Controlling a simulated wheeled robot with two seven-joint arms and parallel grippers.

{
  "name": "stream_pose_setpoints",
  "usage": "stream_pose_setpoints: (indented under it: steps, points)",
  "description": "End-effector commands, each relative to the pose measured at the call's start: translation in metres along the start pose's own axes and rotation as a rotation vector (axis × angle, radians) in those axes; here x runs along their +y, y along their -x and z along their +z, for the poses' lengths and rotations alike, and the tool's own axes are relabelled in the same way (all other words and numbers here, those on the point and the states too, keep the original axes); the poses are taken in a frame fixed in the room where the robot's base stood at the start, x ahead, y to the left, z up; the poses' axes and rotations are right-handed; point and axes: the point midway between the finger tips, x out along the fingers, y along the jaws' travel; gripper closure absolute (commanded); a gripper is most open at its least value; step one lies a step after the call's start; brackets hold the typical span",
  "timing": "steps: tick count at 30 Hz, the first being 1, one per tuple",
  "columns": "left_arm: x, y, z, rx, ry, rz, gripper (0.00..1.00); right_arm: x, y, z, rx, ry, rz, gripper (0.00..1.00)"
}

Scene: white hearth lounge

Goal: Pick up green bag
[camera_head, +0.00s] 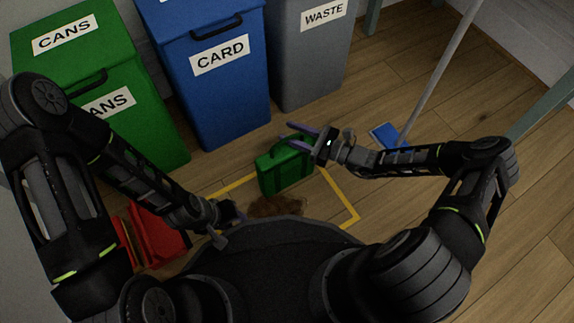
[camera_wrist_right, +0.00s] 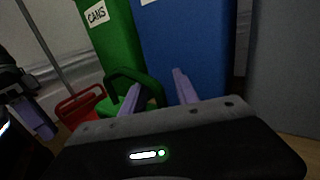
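The green bag (camera_head: 285,174) stands upright on the wooden floor, within the yellow outline, in the head view. My right gripper (camera_head: 290,134) is open at the bag's top, its purple fingers apart near the handle. In the right wrist view the bag (camera_wrist_right: 116,104) and its raised handle show behind the left finger of the right gripper (camera_wrist_right: 157,90); I cannot tell whether the handle lies between the fingers or they touch it. My left gripper (camera_head: 214,234) is low beside a red object, its fingers mostly hidden in the head view.
Green cans bin (camera_head: 150,140), blue card bin (camera_head: 225,110) and grey waste bin (camera_head: 305,70) stand behind the bag. A red object (camera_head: 158,238) is at left, a brown patch (camera_head: 278,206) in front. A blue-headed pole (camera_head: 383,133) is at right. Floor at far right is clear.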

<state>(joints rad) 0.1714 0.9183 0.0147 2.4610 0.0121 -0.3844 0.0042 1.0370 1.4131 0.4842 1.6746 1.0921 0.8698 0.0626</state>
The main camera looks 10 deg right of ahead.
Motion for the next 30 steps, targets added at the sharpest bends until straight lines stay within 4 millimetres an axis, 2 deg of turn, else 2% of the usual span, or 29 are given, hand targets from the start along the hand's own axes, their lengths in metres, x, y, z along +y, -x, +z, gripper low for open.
stream_pose_setpoints:
  steps: [4,17,30]
  points:
    - [-0.0001,0.0000,0.0000,0.000,0.000,0.000,0.64,-0.0001,0.0001,-0.0001,0.000,0.000,0.000,0.64]
    - [-0.0001,0.0000,0.0001,0.000,0.000,0.000,0.64,-0.0001,0.0002,0.0000,0.000,0.000,0.000,0.99]
    - [-0.0001,0.0000,0.0001,0.000,0.000,0.000,0.64,-0.0001,0.0002,0.0000,0.000,0.000,0.000,1.00]
